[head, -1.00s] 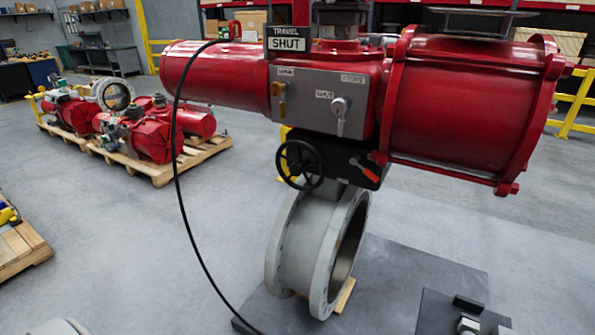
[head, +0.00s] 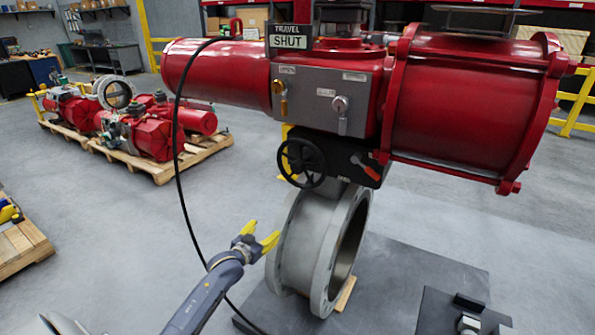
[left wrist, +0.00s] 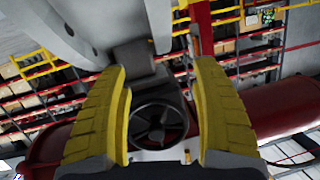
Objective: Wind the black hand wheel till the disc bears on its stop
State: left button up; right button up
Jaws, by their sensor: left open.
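The black hand wheel (head: 302,163) is upright on the front of the black gearbox (head: 345,152), under the red actuator. In the left wrist view the hand wheel (left wrist: 158,127) shows between the two yellow fingers, some way beyond them. My left gripper (head: 261,233) is open and empty, below and to the left of the wheel, apart from it. The grey valve body (head: 292,245) stands below the gearbox. Its disc cannot be made out. The travel sign (head: 289,41) on top reads SHUT. My right gripper is not in view.
A black cable (head: 178,165) hangs in a curve left of the wheel, near my left arm. A red-handled lever (head: 366,168) sits right of the wheel. A pallet with red actuators (head: 155,140) stands back left. Open floor lies between.

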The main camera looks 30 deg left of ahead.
pick_arm(q)
notch_tip(320, 180, up, 13)
jog(key=d+t, duration=0.1)
jog(key=t, duration=0.1)
jog(key=t+h, duration=0.1)
jog(key=h, duration=0.1)
send_near(295, 169)
jog(key=w, duration=1.1)
jog(key=shift+w+d, duration=0.15)
jog(key=shift+w, duration=0.05)
jog(key=shift+c, duration=0.5)
grip_shut()
